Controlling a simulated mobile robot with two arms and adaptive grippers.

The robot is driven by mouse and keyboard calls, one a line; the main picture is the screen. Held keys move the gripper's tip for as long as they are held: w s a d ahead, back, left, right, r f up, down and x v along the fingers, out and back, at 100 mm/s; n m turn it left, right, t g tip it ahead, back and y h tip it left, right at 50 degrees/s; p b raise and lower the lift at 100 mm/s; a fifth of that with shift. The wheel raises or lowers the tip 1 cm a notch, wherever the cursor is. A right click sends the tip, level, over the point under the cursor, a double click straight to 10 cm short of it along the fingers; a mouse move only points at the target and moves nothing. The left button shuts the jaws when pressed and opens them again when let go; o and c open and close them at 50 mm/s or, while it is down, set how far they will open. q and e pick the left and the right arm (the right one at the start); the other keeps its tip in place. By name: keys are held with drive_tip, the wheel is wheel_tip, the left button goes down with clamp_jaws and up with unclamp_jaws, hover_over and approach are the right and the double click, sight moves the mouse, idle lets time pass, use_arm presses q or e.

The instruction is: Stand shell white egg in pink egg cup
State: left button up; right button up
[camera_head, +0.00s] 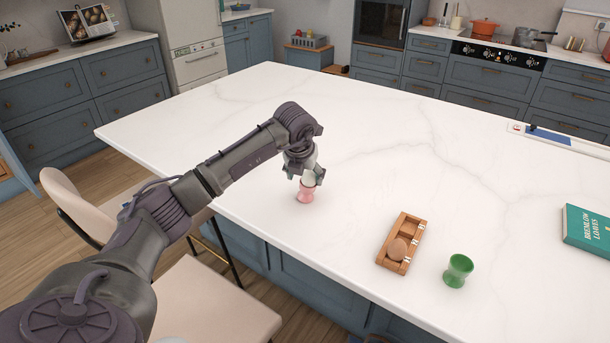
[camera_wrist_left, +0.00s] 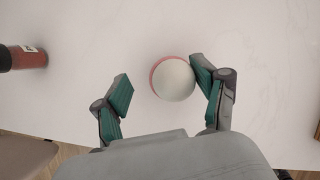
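The shell white egg (camera_head: 308,178) stands upright in the pink egg cup (camera_head: 305,195) on the white counter, near its front edge. In the left wrist view the egg (camera_wrist_left: 174,79) covers most of the cup, and only a crescent of pink rim (camera_wrist_left: 154,67) shows. My left gripper (camera_head: 305,175) is around the egg from above. In the wrist view its fingers (camera_wrist_left: 161,70) are spread. The left finger is clear of the egg; the right one is beside it, and I cannot tell if it touches. My right gripper is not in view.
A wooden egg rack (camera_head: 384,256) holding a brown egg (camera_head: 398,249) and a green egg cup (camera_head: 458,270) stand to the right. A teal book (camera_head: 588,230) lies at the far right. A reddish, dark-ended cylinder (camera_wrist_left: 30,58) shows in the wrist view.

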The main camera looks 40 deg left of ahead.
use_arm(q)
drive_tip(key=v, duration=1.2)
drive_tip(key=shift+s, duration=0.1)
